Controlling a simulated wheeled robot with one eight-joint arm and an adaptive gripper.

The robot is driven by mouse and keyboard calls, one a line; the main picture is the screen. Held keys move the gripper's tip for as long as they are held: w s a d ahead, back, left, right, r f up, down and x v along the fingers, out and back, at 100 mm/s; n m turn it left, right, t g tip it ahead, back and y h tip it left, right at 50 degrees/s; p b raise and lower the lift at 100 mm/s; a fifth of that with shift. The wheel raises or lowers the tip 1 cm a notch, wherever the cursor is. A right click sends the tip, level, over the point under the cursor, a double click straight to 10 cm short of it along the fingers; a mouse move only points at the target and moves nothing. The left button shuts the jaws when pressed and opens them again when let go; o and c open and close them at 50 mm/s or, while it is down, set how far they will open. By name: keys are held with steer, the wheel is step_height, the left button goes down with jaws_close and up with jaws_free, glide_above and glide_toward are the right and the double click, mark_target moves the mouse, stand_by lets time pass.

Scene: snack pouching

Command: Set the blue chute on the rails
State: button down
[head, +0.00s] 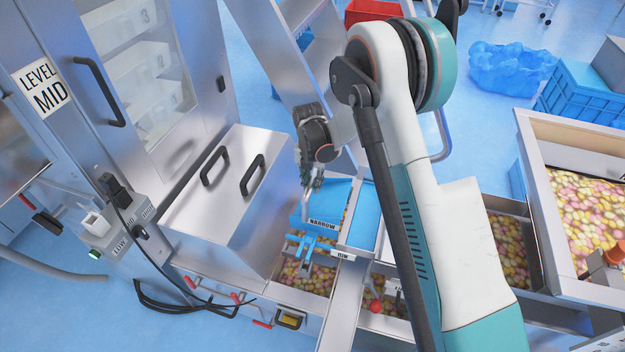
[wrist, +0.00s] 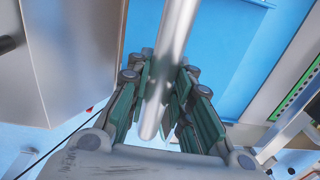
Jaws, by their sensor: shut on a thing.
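The blue chute (head: 326,199), marked NARROW on its front face, is below my gripper (head: 311,184) in the head view. In the wrist view, my gripper (wrist: 163,82) is shut around a round metal bar, which I take to be the chute's handle. The chute's blue surface (wrist: 222,45) fills the area behind the fingers. A smaller blue bracket (head: 311,246) shows just below the chute's front. I cannot make out the rails for certain, nor whether the chute touches them; the chute and my arm hide that area.
A steel box with two black handles (head: 222,190) stands close on the left. Bins of colourful snacks (head: 300,277) lie below and right, with a large snack hopper (head: 585,215) at the right. A steel post (head: 345,300) runs up front. Cables hang at the lower left.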

mark_target(313, 204)
stand_by(0.4)
steer(key=shift+f+b, duration=1.35)
steer(key=shift+f, duration=0.3)
steer(key=shift+f+b, duration=0.45)
steer(key=shift+f, duration=1.95)
steer(key=c, duration=1.3)
jaws_free()
steer(key=shift+c, duration=0.2)
steer(key=shift+s, duration=0.1)
steer(key=shift+r, duration=0.1)
steer(key=r, duration=1.1)
steer(key=shift+w+a+r, duration=0.2)
steer(key=shift+a+r, duration=0.2)
